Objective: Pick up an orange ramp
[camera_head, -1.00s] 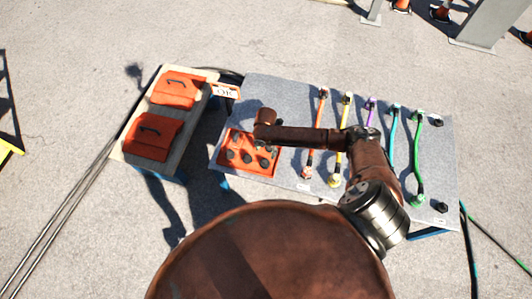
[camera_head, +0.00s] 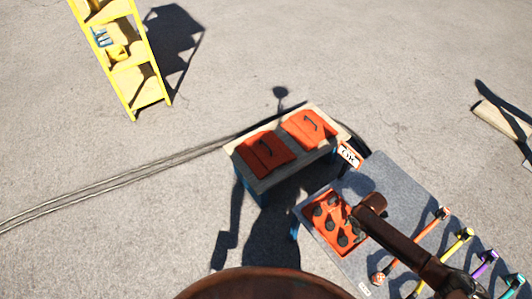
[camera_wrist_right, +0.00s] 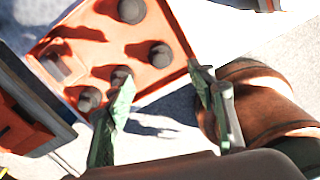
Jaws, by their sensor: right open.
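Two orange ramps with black handles lie side by side on a small wooden-topped table in the head view. One ramp (camera_head: 266,153) is at the left, the other ramp (camera_head: 309,129) at the upper right. My right arm reaches in from the lower right of the head view, over the grey table and short of the ramps. My right gripper (camera_wrist_right: 162,76) shows in the wrist view with its two green fingers apart and nothing between them. It is above an orange panel (camera_head: 333,221) with dark round knobs. My left gripper is not in view.
An OK sign (camera_head: 349,155) stands between the tables. A yellow stepped frame (camera_head: 128,75) is at the upper left. Thin cables run along the ground leftward. Open pavement surrounds the ramp table.

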